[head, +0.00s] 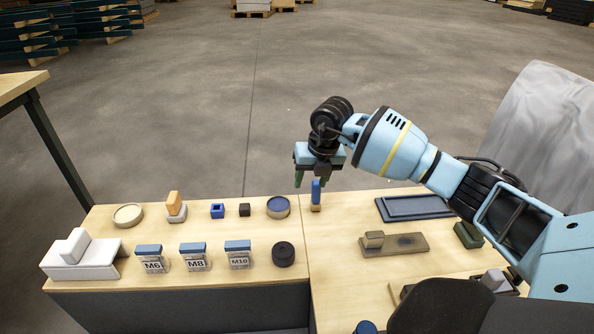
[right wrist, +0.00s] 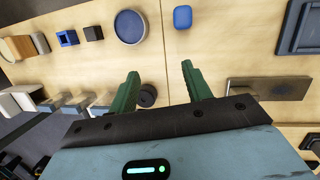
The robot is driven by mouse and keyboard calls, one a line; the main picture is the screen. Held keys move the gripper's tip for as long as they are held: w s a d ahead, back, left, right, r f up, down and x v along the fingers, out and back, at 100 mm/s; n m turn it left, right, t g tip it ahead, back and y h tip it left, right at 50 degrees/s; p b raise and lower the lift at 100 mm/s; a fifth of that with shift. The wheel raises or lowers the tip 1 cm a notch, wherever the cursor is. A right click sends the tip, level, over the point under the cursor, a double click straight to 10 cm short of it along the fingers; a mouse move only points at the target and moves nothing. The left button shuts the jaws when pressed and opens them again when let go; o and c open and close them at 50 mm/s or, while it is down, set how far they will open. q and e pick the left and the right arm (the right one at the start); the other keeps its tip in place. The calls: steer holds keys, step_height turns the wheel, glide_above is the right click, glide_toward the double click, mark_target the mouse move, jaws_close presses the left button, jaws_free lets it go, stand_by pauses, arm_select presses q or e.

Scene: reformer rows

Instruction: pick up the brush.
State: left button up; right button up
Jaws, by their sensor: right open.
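The brush (head: 316,195) appears to be the small upright piece with a blue handle and a tan lower end, standing on the wooden table near its far edge. In the right wrist view its blue top (right wrist: 182,17) shows near the upper edge, beyond the fingertips. The open fingers also show in the right wrist view (right wrist: 160,72), apart from the brush. My left gripper is not in view.
A round dish with a blue inside (head: 278,207) stands close left of the brush. A dark blue tray (head: 414,208) and a flat board with a block (head: 405,245) lie to the right. Labelled boxes (head: 195,257) and a black round piece (head: 284,254) stand nearer the front.

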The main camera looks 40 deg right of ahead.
steer(key=m+h+b, duration=0.1)
steer(key=h+b, duration=0.1)
glide_above(316, 189)
steer(key=shift+s+a+f, duration=0.2)
steer(key=shift+f, duration=0.35)
steer(key=shift+s+a+f, duration=0.15)
steer(key=shift+s+f, duration=0.05)
steer(key=shift+f, duration=0.35)
steer(key=shift+w+d+f+g+b, duration=0.15)
steer(key=shift+d+f+b, duration=0.2)
steer(key=shift+f+b, duration=0.2)
steer(key=shift+w+d+f+g+b, duration=0.1)
steer(key=shift+d+f+g+b, duration=0.05)
steer(key=shift+d+f+b, duration=0.3)
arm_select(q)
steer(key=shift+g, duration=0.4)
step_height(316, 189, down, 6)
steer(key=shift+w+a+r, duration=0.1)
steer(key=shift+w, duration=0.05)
arm_select(e)
steer(key=shift+w+f, duration=0.1)
steer(key=shift+f, duration=0.25)
